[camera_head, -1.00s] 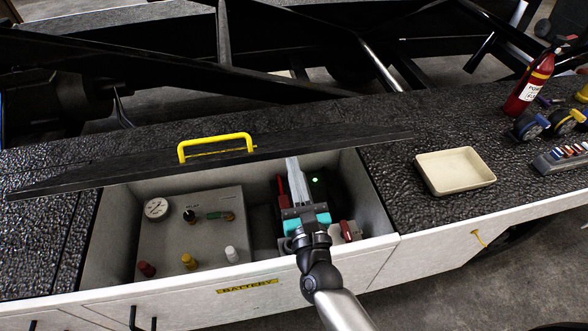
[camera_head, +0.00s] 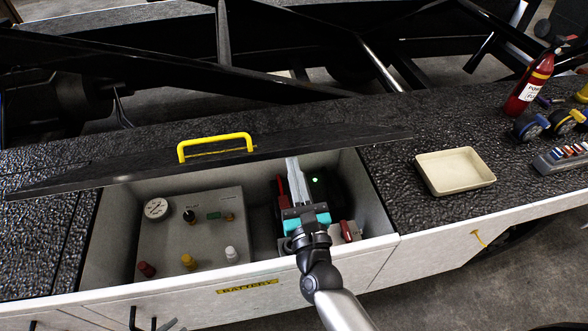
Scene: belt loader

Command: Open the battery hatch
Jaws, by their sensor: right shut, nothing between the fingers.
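The battery hatch (camera_head: 290,146) is a dark textured lid with a yellow handle (camera_head: 216,147) on it. It stands raised and tilted over the open battery compartment (camera_head: 115,225), whose front carries a yellow BATTERY label (camera_head: 247,286). My right gripper (camera_head: 293,168) is shut and empty, its fingers reaching into the right part of the compartment under the lid's edge. I cannot tell whether they touch the lid. The handle is apart from the gripper, to its left.
Inside are a grey panel (camera_head: 190,235) with a gauge (camera_head: 157,208) and knobs, and a dark unit with a green light (camera_head: 315,181). A beige tray (camera_head: 454,171), a red extinguisher (camera_head: 530,85) and casters (camera_head: 530,127) sit on the deck at right. Black frame bars cross behind.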

